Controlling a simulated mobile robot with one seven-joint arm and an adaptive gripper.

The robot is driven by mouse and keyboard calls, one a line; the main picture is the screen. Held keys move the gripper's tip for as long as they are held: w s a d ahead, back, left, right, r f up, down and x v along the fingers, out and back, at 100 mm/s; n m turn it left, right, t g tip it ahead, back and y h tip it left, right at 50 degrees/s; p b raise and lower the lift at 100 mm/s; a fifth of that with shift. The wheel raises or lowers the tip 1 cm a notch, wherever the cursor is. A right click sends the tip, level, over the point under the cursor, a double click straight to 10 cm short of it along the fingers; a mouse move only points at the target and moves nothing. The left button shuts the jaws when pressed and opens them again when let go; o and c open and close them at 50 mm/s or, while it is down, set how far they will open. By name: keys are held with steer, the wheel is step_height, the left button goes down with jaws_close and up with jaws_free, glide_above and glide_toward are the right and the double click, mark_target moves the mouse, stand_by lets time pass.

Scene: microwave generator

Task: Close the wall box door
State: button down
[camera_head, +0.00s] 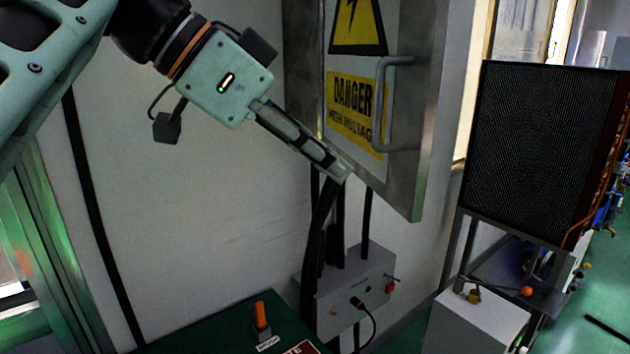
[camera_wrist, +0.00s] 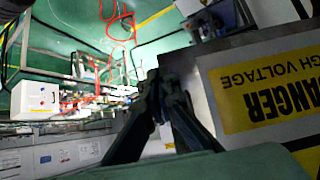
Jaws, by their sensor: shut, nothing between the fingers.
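The wall box door (camera_head: 405,163) is a grey metal panel with a yellow "DANGER HIGH VOLTAGE" sign, a lightning triangle above it and a grey bar handle (camera_head: 382,105) on its right. I cannot tell how far the door stands open. My gripper (camera_head: 342,172) is shut and empty, its fingertips at the door's lower left edge in the picture; contact is unclear. In the wrist view, my gripper (camera_wrist: 158,85) points along the door (camera_wrist: 204,90), whose sign shows upside down at right. The box interior is not clearly visible.
Below the box, a grey switch box (camera_head: 345,290) on the wall takes several black cables. A green surface (camera_head: 200,325) with an orange lever (camera_head: 260,316) lies at the lower left. A black mesh panel (camera_head: 535,150) stands at right, above a white cabinet (camera_head: 470,325).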

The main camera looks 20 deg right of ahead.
mark_target(409, 200)
steer(key=x, duration=0.2)
steer(key=d+r+x, duration=0.1)
steer(key=x, duration=0.5)
steer(key=shift+d+r, duration=0.2)
steer(key=shift+d, duration=0.6)
steer(key=shift+d, duration=0.1)
